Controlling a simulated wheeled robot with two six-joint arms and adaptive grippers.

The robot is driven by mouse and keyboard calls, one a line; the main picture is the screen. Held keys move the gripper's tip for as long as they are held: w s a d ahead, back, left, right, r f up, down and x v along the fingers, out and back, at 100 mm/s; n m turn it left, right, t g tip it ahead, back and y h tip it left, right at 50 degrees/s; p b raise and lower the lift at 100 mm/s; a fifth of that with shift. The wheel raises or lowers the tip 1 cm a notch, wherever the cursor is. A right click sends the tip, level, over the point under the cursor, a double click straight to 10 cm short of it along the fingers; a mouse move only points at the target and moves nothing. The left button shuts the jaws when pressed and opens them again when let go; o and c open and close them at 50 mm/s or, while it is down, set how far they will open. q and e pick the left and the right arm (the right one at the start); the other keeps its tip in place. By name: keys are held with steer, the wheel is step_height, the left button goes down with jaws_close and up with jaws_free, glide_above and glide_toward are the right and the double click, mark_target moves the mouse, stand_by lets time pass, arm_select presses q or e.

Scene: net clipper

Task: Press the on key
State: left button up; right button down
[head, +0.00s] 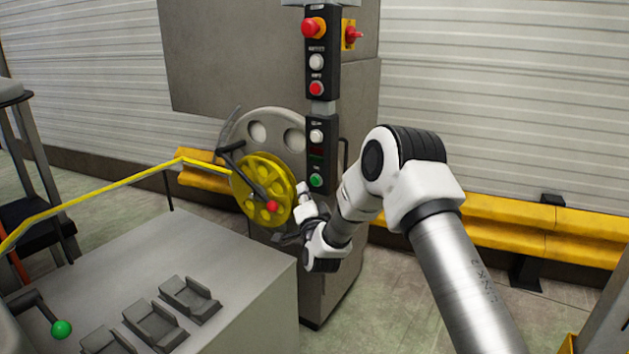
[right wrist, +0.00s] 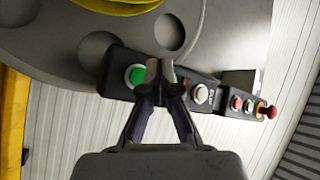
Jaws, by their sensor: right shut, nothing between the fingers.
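The green button (head: 316,180), which looks like the on key, sits at the bottom of the black control panel (head: 323,131) on the grey machine. It also shows in the right wrist view (right wrist: 136,76), just left of my fingertips. My right gripper (head: 303,188) is shut and empty, close to the lower end of the panel. In the right wrist view its fingertips (right wrist: 160,70) overlap the panel between the green button and a white button (right wrist: 200,94). I cannot tell whether they touch the panel. My left gripper is not in view.
Above the green button are a white button (head: 316,136), a red button (head: 316,88) and a red emergency stop (head: 313,28). A yellow handwheel (head: 264,190) stands left of the panel. A grey machine block (head: 235,262) is at the lower left. A yellow guard rail (head: 500,225) runs behind.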

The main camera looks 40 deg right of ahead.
mark_target(308, 175)
steer(key=shift+w+d, duration=0.25)
steer(key=shift+d, duration=0.3)
steer(key=shift+w+d, duration=0.2)
steer(key=shift+d, duration=0.3)
stand_by(0.6)
steer(key=shift+w+d+b, duration=0.15)
steer(key=shift+d+b, duration=0.15)
steer(key=shift+d, duration=0.05)
steer(key=shift+w+d, duration=0.15)
steer(key=shift+d, duration=0.25)
stand_by(0.5)
steer(key=shift+a, duration=0.1)
steer(key=shift+s+a+b, duration=0.3)
steer(key=shift+s+a, duration=0.05)
steer(key=shift+a, duration=0.35)
steer(key=a, duration=0.1)
steer(key=s+a, duration=0.1)
steer(key=a, duration=0.1)
steer(key=s+a+b, duration=0.1)
steer(key=shift+a, duration=0.3)
